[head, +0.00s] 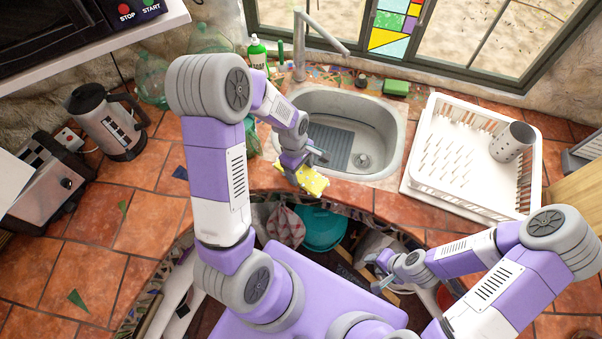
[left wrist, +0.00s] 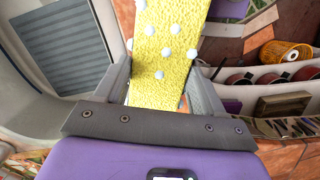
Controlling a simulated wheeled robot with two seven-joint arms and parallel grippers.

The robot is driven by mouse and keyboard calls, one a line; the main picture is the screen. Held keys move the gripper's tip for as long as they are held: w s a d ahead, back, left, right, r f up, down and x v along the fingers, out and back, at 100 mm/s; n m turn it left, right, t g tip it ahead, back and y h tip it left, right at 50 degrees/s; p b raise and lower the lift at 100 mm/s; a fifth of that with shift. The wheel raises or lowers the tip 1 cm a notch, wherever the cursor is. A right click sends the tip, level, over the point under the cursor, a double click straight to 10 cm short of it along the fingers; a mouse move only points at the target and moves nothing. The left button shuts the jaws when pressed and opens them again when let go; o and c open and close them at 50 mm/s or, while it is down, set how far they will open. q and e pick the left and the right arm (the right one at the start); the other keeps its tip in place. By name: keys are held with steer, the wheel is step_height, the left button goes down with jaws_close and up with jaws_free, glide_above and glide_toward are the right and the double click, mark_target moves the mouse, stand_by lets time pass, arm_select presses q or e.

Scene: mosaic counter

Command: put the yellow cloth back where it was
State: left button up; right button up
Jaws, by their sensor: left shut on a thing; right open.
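The yellow cloth (head: 313,181) with white dots is at the front edge of the sink. My left gripper (head: 308,168) is shut on it. In the left wrist view the yellow cloth (left wrist: 163,50) lies between the two fingers of my left gripper (left wrist: 160,82) and extends away past their tips. The sink (head: 388,120) is just behind the cloth, with a grey ridged mat (head: 331,146) inside it. My right gripper (head: 376,273) is open and empty, low at the right in front of the counter. Whether the cloth touches the counter edge is unclear.
A white dish rack (head: 450,185) with a grey cup (head: 511,141) stands right of the sink. A green sponge (head: 396,87) and a green bottle (head: 258,53) are behind the sink. A kettle (head: 107,122) stands at the left. Open shelving with a teal bowl (head: 322,229) lies below the counter.

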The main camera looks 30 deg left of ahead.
mark_target(300, 172)
arm_select(q)
step_height(300, 172, down, 3)
steer(key=shift+f, duration=0.2)
steer(key=shift+f+b, duration=0.15)
steer(key=shift+b, duration=0.15)
steer(key=o, duration=1.1)
steer(key=shift+w+r, duration=0.1)
steer(key=shift+r, duration=0.4)
step_height(300, 172, up, 11)
steer(key=a+p, duration=0.1)
steer(key=shift+a+r+p, duration=0.15)
steer(key=shift+a+p, duration=0.2)
steer(key=shift+a, duration=0.05)
